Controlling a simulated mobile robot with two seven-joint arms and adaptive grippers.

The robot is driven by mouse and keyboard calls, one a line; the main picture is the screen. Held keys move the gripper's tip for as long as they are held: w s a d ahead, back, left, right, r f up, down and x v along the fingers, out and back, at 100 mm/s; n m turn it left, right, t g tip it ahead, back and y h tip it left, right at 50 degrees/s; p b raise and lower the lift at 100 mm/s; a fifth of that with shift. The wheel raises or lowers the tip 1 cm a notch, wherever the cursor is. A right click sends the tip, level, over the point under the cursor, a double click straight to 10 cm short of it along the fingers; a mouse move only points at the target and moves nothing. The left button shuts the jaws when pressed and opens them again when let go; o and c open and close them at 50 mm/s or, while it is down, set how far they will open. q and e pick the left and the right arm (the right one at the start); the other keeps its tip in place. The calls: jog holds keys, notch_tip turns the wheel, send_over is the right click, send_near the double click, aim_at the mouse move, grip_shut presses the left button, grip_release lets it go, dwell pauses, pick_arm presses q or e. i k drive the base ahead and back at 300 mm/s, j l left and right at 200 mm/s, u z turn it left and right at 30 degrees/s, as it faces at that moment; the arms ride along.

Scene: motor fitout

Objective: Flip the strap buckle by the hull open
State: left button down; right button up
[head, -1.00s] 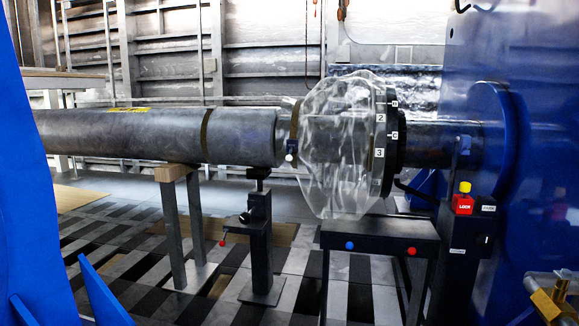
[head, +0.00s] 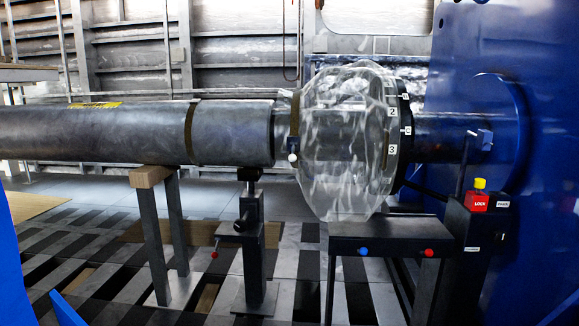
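A clear plastic cover (head: 340,150) wraps the flange on a large grey shaft (head: 90,135). A dark strap (head: 295,118) circles the cover's left neck. A small dark buckle with a white round knob (head: 292,157) hangs on it. At the right, where the shaft meets the blue wall (head: 540,90), a small blue block (head: 487,140) with a thin light lever sits beside the shaft. I cannot tell for sure which of the two is the named buckle. Neither of my grippers is in view.
A dark bench (head: 385,230) with blue and red knobs stands under the cover. A post with a red LOCK block (head: 477,202) and yellow knob stands right of it. A screw stand (head: 253,240) and a wood-topped trestle (head: 150,177) stand under the shaft. Dark gaps break the floor.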

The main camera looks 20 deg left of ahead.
aim_at(292, 157)
jog(key=i+j+z, duration=0.1)
jog(key=i+j, duration=0.7)
jog(key=i, duration=0.1)
